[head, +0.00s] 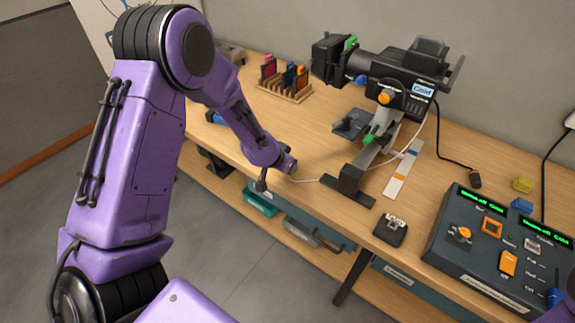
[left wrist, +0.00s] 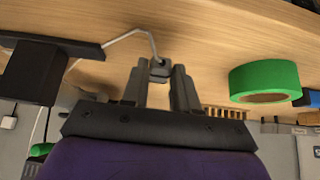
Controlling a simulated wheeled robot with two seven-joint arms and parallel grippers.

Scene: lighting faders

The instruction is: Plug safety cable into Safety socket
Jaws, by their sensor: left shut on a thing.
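My left gripper (head: 285,168) is over the front part of the table. In the left wrist view, its two fingers (left wrist: 158,80) are shut on a small dark plug (left wrist: 160,66) at the end of a pale cable (left wrist: 132,34). In the head view the pale cable (head: 312,181) runs right from my gripper to the black stand and up toward the lamp (head: 400,76). A small black box (head: 390,229) with a white label sits near the front edge; its label is too small to read. I cannot make out which part is the Safety socket. My right gripper is not in view.
The lamp's black stand (head: 349,187) rises right of my gripper. A green tape roll (left wrist: 264,82) shows near it in the left wrist view. A fader console (head: 497,255) stands at right, and a rack of coloured filters (head: 285,85) at the back.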

